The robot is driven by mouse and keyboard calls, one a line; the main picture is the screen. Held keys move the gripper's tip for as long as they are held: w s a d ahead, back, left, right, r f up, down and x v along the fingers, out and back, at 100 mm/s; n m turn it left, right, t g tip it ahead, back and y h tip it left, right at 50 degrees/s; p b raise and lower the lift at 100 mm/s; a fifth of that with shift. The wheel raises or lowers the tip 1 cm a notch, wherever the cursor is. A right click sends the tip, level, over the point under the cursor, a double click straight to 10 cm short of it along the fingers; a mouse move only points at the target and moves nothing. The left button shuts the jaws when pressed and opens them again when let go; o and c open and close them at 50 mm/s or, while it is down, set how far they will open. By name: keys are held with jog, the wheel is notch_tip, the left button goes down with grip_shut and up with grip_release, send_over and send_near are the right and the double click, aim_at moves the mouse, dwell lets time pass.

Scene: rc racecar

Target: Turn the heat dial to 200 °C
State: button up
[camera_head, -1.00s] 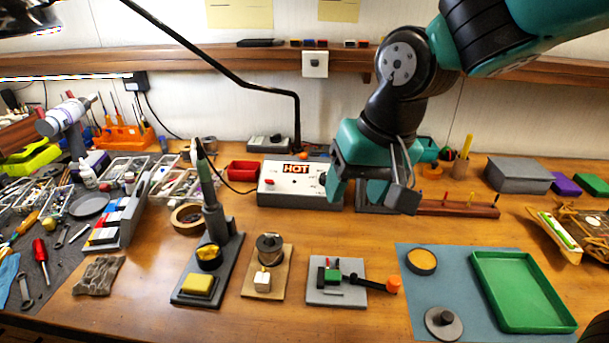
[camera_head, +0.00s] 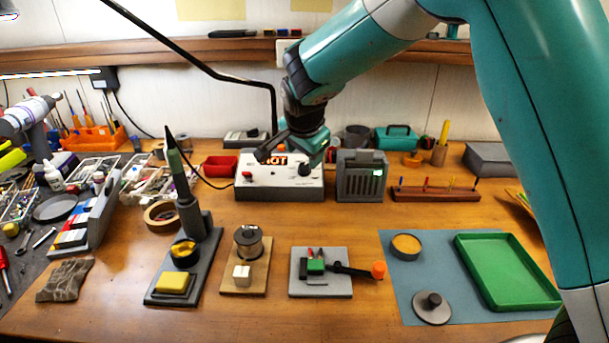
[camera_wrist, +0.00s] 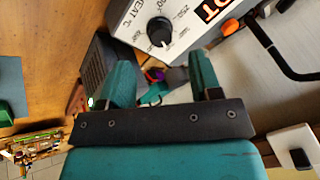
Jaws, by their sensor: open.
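I cannot read for certain which number the dial points to. The dial also shows at the station's right side in the head view (camera_head: 305,169). My gripper (camera_wrist: 162,82) is open and empty, with its two teal fingers apart. The dial appears beyond the fingertips, between their lines, not touched.
A dark grey vented box (camera_head: 360,181) stands right of the station. A soldering iron in its stand (camera_head: 187,225) and a solder spool (camera_head: 248,242) are in front.

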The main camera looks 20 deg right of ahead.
aim_at(304, 166)
jog(key=b+x, duration=0.2)
jog(key=x, duration=0.4)
jog(key=c, duration=0.9)
jog(key=shift+c, duration=0.2)
